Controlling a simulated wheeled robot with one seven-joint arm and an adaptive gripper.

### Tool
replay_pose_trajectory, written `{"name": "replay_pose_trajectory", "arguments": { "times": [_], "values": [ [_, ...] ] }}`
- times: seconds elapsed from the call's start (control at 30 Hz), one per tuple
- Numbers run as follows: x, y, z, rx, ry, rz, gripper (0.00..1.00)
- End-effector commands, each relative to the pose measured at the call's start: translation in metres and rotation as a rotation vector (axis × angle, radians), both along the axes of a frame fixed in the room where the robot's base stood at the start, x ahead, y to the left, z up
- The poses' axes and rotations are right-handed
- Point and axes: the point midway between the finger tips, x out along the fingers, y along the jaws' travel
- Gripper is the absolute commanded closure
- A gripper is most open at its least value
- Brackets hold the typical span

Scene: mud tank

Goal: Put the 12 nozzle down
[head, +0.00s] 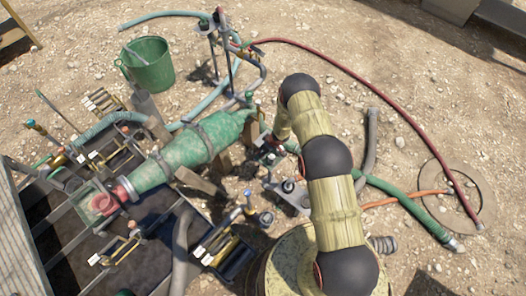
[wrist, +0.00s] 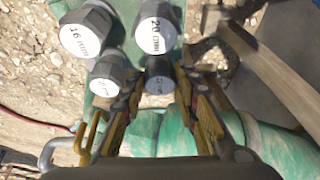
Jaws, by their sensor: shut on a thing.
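In the wrist view, the dark 12 nozzle (wrist: 158,68) sits between the two fingers of my gripper (wrist: 158,80), and the fingers are shut on it. Its small label is hard to read. It stands among other capped nozzles: the 16 mm nozzle (wrist: 88,30) at upper left, the 20 mm nozzle (wrist: 157,32) just beyond it, and a third nozzle (wrist: 106,80) close on the left, its label unclear. I cannot tell whether the 12 nozzle touches what is under it. In the head view, my gripper (head: 270,152) is small and partly hidden at the green tank's right end.
The green tank (head: 190,152) lies under and beside my gripper, with hoses and brass fittings around it. A wooden-handled tool (wrist: 275,80) is at right in the wrist view. A green bucket (head: 149,64) stands at upper left. A red hose (head: 370,78) curves over open stony ground.

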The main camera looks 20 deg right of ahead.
Motion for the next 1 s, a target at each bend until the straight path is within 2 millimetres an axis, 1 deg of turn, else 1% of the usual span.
{"name": "replay_pose_trajectory", "arguments": {
  "times": [0.17, 0.33, 0.37, 0.4, 0.67, 0.93, 1.0],
  "values": [
    [0.0017, -0.0002, 0.0025, -0.001, -0.003, 0.0, 0.96],
    [0.0014, -0.0002, -0.0017, 0.0, -0.002, 0.001, 0.96],
    [0.0013, -0.0001, -0.0014, 0.0, -0.002, 0.001, 0.69],
    [0.0012, -0.0001, -0.001, 0.0, -0.002, 0.001, 0.67],
    [0.0012, -0.0001, -0.0007, 0.0, -0.002, 0.001, 0.52],
    [0.0013, -0.0002, -0.0003, 0.0, -0.002, 0.001, 0.52],
    [0.0014, -0.0001, 0.0023, -0.001, -0.003, 0.0, 0.52]
  ]
}}
